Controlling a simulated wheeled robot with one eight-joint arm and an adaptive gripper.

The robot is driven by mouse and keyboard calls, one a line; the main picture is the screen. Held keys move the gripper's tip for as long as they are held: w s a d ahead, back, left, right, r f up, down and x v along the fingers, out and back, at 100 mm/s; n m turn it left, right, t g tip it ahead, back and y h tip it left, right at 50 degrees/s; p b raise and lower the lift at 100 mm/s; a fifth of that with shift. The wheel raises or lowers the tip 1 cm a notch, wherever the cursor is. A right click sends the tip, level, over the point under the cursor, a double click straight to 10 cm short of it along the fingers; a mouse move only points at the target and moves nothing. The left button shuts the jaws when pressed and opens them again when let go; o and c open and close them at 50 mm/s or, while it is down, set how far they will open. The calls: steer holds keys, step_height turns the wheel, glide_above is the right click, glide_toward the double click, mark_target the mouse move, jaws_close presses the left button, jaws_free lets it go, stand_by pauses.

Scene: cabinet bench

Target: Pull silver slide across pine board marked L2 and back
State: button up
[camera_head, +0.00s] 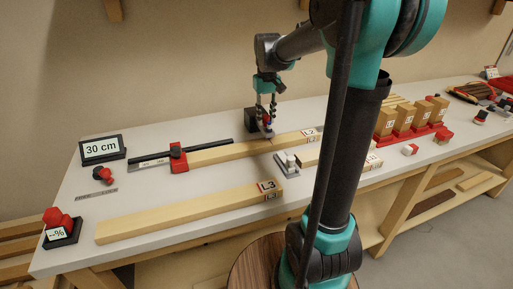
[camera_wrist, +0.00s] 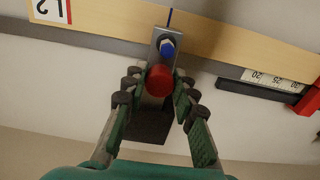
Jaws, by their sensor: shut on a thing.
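The pine board marked L2 (camera_head: 232,151) lies along the bench beside a dark rail. Its L2 label also shows upside down in the wrist view (camera_wrist: 47,10). The silver slide (camera_wrist: 163,38) reaches over the board's near edge in the wrist view, with a blue bolt head on it. A thin blue line runs on from its tip across the board. A red knob (camera_wrist: 160,80) is at the slide's other end. My gripper (camera_wrist: 157,82) has its fingers on both sides of the red knob, shut on it. In the head view my gripper (camera_head: 266,112) is at the board's back edge.
A red stop (camera_head: 179,158) sits at the board's left end by a scale. A board marked L3 (camera_head: 185,212) lies in front. A small metal clamp (camera_head: 287,164) stands between them. A 30 cm display (camera_head: 102,148) is at left. Upright wooden blocks (camera_head: 405,118) stand at right.

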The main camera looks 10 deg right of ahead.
steer(key=shift+w+a, duration=0.15)
steer(key=shift+w, duration=0.7)
steer(key=shift+w+a, duration=0.15)
steer(key=shift+w, duration=0.65)
steer(key=o, duration=0.9)
steer(key=shift+o, duration=0.2)
step_height(320, 180, up, 9)
steer(key=shift+s, duration=0.15)
